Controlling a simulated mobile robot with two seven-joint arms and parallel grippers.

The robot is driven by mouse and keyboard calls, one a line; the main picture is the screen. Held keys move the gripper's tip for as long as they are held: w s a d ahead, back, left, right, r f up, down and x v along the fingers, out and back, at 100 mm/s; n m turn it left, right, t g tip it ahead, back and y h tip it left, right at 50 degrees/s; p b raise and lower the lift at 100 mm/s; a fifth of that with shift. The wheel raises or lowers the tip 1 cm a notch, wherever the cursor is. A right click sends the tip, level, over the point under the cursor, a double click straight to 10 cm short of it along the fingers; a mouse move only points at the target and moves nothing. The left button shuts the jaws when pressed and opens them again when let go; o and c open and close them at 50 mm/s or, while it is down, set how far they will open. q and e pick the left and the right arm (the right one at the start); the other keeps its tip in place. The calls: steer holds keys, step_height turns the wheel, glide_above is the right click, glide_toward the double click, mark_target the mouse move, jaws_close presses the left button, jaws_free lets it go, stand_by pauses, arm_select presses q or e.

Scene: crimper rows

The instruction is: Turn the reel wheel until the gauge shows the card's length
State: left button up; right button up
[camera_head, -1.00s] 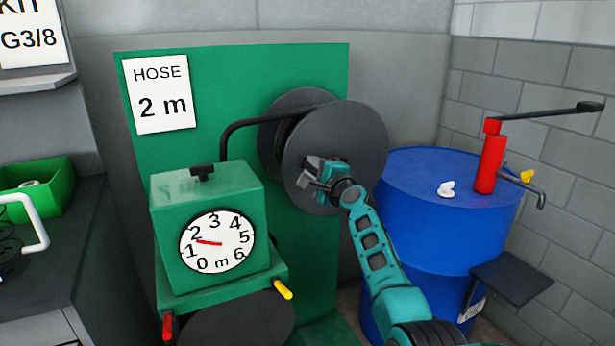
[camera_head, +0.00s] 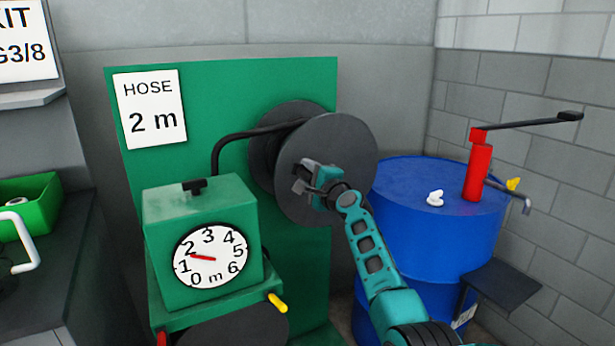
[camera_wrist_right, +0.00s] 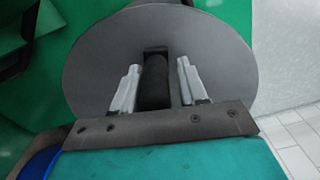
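The reel wheel (camera_head: 345,140) is a dark grey disc on the green panel. It also fills much of the right wrist view (camera_wrist_right: 95,65). My right gripper (camera_head: 308,178) is at the wheel's face, left of its middle. In the right wrist view its two fingers stand apart on either side of the wheel's black handle (camera_wrist_right: 155,85), with narrow gaps showing. The round white gauge (camera_head: 212,272) has a red needle between 1 and 2, nearer 2. The white card (camera_head: 151,105) reads "HOSE 2 m". My left gripper is not in view.
A black hose (camera_head: 222,145) runs from the reel to the green gauge box (camera_head: 170,215). A blue drum (camera_head: 430,250) with a red pump (camera_head: 479,170) and long black lever stands close right of my arm. A green bin (camera_head: 45,215) sits on the left counter.

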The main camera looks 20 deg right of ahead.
steer(key=shift+o, duration=0.8)
steer(key=shift+f, duration=0.1)
steer(key=shift+s, duration=0.1)
steer(key=shift+s, duration=0.3)
steer(key=s+p, duration=0.2)
steer(key=s, duration=1)
steer(key=shift+d, duration=0.45)
